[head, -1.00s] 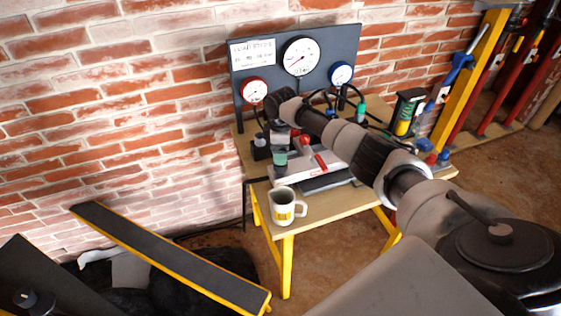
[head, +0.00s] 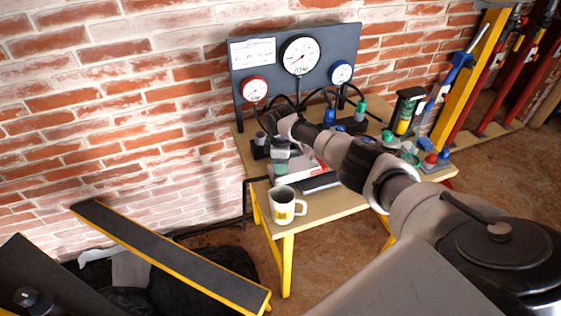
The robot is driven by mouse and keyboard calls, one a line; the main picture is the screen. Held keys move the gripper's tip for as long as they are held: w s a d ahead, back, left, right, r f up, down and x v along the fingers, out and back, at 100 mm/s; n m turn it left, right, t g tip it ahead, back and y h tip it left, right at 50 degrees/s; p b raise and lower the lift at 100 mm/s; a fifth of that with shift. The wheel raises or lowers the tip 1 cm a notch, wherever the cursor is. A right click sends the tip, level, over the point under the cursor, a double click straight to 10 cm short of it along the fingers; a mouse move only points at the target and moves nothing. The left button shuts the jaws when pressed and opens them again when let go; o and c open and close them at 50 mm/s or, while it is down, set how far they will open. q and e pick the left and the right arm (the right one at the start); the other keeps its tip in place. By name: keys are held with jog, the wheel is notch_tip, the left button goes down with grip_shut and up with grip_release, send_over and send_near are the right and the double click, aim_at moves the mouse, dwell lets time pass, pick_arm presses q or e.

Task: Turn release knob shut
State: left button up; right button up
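My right arm reaches in from the lower right over the wooden table (head: 335,205). My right gripper (head: 281,158) points down above the table's left part, behind the white mug (head: 284,206). It is small and partly covered by the wrist, so I cannot tell its opening or any contact. A dark fitting with a grey top (head: 260,146) stands just left of it. A blue-topped fitting (head: 329,115) and a green-topped fitting (head: 360,110) stand farther back. I cannot tell which part is the release knob. My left gripper is not in view.
A dark gauge panel (head: 264,70) with three dials stands at the table's back against the brick wall. A yellow-edged ramp (head: 165,250) lies at the lower left.

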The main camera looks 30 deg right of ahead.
jog(key=shift+c, duration=0.5)
jog(key=shift+m, duration=0.4)
jog(key=m+p, duration=0.1)
jog(key=m, duration=0.2)
jog(key=shift+r, duration=0.1)
jog(key=m+p, duration=0.1)
jog(key=m, duration=0.4)
jog(key=shift+p, duration=0.35)
jog(key=m+p, duration=0.1)
jog(key=m, duration=0.3)
jog(key=shift+m, duration=0.4)
jog(key=m, duration=0.4)
jog(key=shift+w+p, duration=0.1)
jog(key=shift+p, duration=0.25)
jog(key=shift+m, duration=0.3)
